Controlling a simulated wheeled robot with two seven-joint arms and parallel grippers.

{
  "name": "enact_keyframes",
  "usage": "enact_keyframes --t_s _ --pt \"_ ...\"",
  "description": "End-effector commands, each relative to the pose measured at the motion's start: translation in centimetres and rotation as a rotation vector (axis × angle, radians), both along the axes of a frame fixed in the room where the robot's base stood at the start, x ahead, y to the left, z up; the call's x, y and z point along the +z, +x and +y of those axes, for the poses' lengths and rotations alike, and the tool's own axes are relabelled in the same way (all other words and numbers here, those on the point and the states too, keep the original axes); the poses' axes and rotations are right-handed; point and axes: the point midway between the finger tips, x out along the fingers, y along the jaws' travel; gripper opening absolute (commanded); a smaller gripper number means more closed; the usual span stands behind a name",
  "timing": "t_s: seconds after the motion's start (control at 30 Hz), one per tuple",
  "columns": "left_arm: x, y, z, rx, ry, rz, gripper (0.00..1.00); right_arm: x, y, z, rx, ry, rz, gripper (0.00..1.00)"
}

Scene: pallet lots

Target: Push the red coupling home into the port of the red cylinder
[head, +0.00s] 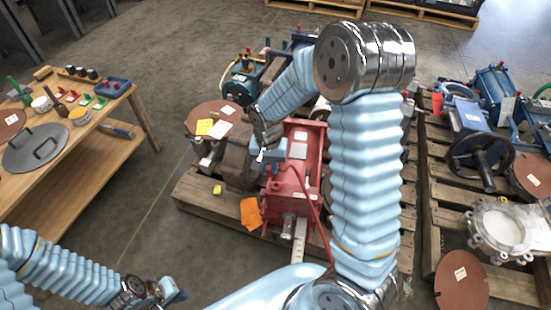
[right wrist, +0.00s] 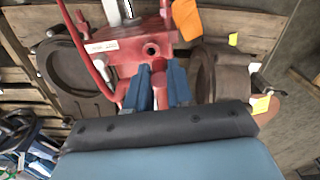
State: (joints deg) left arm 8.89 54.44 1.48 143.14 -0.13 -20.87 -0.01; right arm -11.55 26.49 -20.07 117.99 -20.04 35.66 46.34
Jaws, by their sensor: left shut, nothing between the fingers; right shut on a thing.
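The red cylinder (head: 297,180) stands on the middle pallet in the head view; its red body (right wrist: 128,58) fills the upper middle of the right wrist view. Its dark round port (right wrist: 151,50) faces my right gripper. My right gripper (right wrist: 159,92) is shut on the red coupling (right wrist: 158,78), with the coupling's end just short of the port and close to lined up with it. In the head view my right gripper (head: 268,160) is at the cylinder's left side, and the coupling is hard to make out. My left gripper (head: 176,293) is shut and empty, low at the left, far from the cylinder.
A thin red hose (right wrist: 72,32) loops beside the cylinder. A brown round housing (right wrist: 205,75) sits close to the gripper. An orange tag (head: 251,213) hangs at the cylinder's front. A wooden bench (head: 95,150) stands left; another loaded pallet (head: 430,200) is right. Floor between bench and pallet is clear.

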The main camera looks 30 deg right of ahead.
Motion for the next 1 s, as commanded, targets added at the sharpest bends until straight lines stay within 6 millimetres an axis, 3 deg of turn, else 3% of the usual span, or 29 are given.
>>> enact_keyframes --t_s 0.1,0.2,0.67,1.0 --pt "1.1 -0.1 -0.2 -0.004 -0.003 0.002 0.00 0.1 0.0 -1.9 -0.188 0.008 0.010 0.00" --pt "1.0 -0.1 -0.3 -0.005 -0.004 0.002 0.00 -0.2 0.0 -2.2 -0.233 0.010 0.011 0.00" --pt "0.3 -0.1 -0.2 -0.003 -0.002 0.002 0.00 -0.9 0.0 -2.1 -0.226 0.010 0.010 0.00" --pt "-2.0 0.1 0.3 0.006 0.005 -0.001 0.00 -3.9 0.0 -2.1 -0.225 0.010 0.011 0.00"
